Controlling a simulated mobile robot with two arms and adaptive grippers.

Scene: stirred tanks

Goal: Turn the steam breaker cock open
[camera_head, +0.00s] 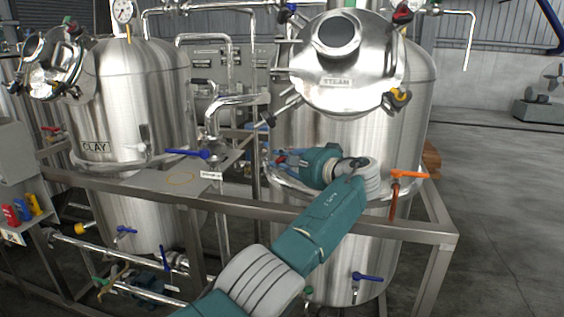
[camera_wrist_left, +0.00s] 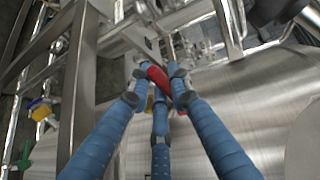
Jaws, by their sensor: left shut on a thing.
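The steam tank (camera_head: 420,110) stands at the right in the head view, with a STEAM label on its round lid. My left gripper (camera_head: 284,159) is at the front left of this tank. In the left wrist view its three blue fingers (camera_wrist_left: 163,82) close around a red handle (camera_wrist_left: 156,75), taken to be the steam breaker cock. The handle is partly hidden by the fingertips. In the head view only a small red bit shows at the fingers. The valve body behind it cannot be made out clearly. My right gripper is not in view.
A metal frame rail (camera_head: 421,232) runs in front of the tanks, under my left arm. An orange-handled valve (camera_head: 405,174) is at the right of the steam tank, and a blue-handled valve (camera_head: 189,153) left of my gripper. The clay tank (camera_head: 120,100) stands left.

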